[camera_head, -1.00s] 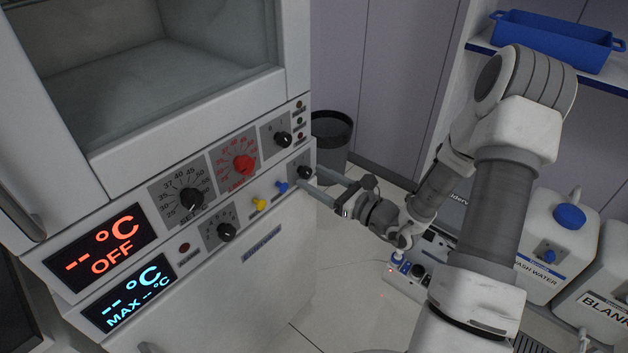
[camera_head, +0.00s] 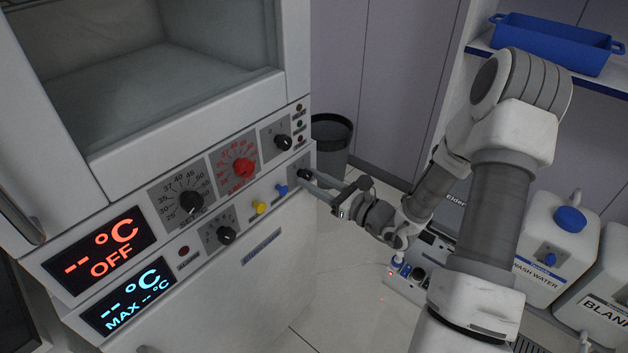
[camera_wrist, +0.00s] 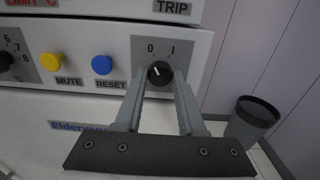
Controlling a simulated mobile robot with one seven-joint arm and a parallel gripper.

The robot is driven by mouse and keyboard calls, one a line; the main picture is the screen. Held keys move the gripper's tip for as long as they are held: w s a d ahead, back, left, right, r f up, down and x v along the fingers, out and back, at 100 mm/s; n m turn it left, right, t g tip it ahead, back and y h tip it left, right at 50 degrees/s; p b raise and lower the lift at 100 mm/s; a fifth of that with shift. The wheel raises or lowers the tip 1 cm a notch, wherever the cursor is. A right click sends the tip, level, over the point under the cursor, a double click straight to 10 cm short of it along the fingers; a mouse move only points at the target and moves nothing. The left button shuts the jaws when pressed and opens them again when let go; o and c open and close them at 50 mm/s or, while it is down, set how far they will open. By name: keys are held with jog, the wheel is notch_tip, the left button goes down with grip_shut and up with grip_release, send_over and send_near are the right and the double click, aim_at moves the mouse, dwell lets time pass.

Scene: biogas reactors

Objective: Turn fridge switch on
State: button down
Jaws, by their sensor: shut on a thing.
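The fridge switch (camera_wrist: 159,73) is a small black knob on a grey plate marked 0 and 1. Its white mark appears to lean toward 0 in the wrist view. In the head view the knob (camera_head: 304,174) sits at the right end of the lower control row. My gripper (camera_wrist: 160,76) is shut on the knob, one finger on each side. In the head view my gripper (camera_head: 309,180) reaches it from the right, and the fingers partly hide the plate. The upper display (camera_head: 100,252) reads OFF in red, and the lower display (camera_head: 130,298) shows dashes in blue.
A blue RESET button (camera_wrist: 102,65) and a yellow MUTE button (camera_wrist: 52,62) lie left of the knob. Above are a red dial (camera_head: 243,168) and another black knob (camera_head: 283,142). A dark bin (camera_head: 331,135) stands behind the cabinet's right side.

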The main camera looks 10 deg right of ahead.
jog(key=shift+p, duration=0.3)
jog(key=shift+r+m+p, duration=0.2)
jog(key=shift+m+p, duration=0.8)
jog(key=shift+p, duration=0.15)
jog(key=m+p, duration=0.3)
jog(key=p, duration=0.1)
jog(key=shift+m, duration=0.3)
jog(key=m+p, duration=0.3)
jog(key=shift+p, duration=0.4)
jog(key=shift+f+m+p, duration=0.15)
jog(key=shift+m+p, duration=1)
jog(key=shift+m, duration=0.45)
jog(key=c, duration=0.5)
grip_release()
jog(key=shift+s, duration=0.15)
